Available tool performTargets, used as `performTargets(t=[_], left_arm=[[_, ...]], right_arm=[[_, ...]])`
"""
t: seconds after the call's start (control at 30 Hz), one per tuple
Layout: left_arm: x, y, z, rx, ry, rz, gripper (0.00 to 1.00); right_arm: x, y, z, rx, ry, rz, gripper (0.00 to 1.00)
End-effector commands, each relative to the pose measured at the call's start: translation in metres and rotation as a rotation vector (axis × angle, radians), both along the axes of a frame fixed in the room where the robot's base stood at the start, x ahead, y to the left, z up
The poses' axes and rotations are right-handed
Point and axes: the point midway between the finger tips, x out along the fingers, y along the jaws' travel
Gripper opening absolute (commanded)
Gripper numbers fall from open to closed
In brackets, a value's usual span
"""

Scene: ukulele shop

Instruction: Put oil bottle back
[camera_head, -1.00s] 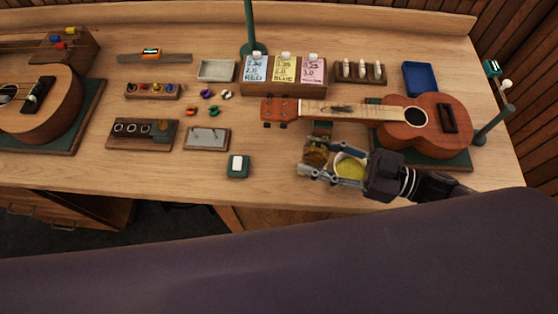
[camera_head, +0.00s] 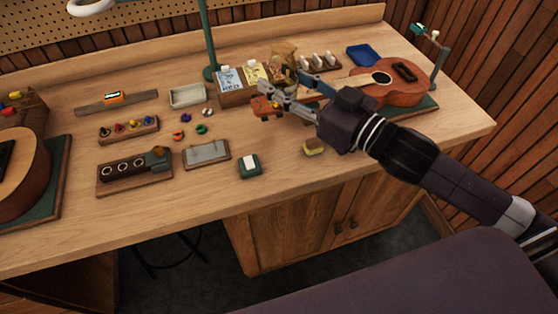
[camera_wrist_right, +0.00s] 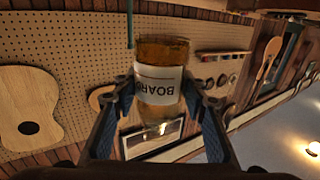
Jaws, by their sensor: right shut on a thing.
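The oil bottle (camera_wrist_right: 160,50) is amber, with a white label whose letters read upside down in the right wrist view. It stands between the two fingers of my right gripper (camera_wrist_right: 160,100), which is shut on it. In the head view my right gripper (camera_head: 286,78) is raised over the table in front of the card holder, and the bottle is partly hidden by the fingers. My left gripper is not in view.
The workbench (camera_head: 215,220) carries a ukulele (camera_head: 392,88) at right, close to my right arm. A wooden block with round holes (camera_head: 135,172), a small tray (camera_head: 187,95) and a green-based box (camera_head: 250,166) stand left. The front edge is mostly clear.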

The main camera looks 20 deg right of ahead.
Motion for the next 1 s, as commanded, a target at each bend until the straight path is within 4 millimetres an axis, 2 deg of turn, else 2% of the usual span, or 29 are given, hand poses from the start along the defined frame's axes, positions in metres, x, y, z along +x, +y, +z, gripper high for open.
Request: performTargets(t=[0.03, 0.23, 0.4, 0.5, 0.77, 1.0], left_arm=[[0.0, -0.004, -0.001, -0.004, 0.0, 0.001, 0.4], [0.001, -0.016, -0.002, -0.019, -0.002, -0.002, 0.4], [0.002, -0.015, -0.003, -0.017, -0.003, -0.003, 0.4], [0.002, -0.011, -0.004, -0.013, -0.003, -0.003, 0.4], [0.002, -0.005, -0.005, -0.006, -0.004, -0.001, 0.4], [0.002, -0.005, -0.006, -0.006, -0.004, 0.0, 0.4]], right_arm=[[0.0, 0.0, -0.014, 0.003, 0.009, -0.002, 0.11], [0.0, -0.001, -0.065, 0.004, 0.009, -0.003, 0.11], [-0.001, 0.0, -0.108, 0.002, 0.008, -0.001, 0.11], [0.0, 0.0, -0.126, 0.002, 0.005, -0.001, 0.11], [0.0, 0.0, -0.15, 0.001, 0.003, 0.0, 0.11], [0.0, 0.0, -0.183, 0.002, 0.004, 0.0, 0.11]])
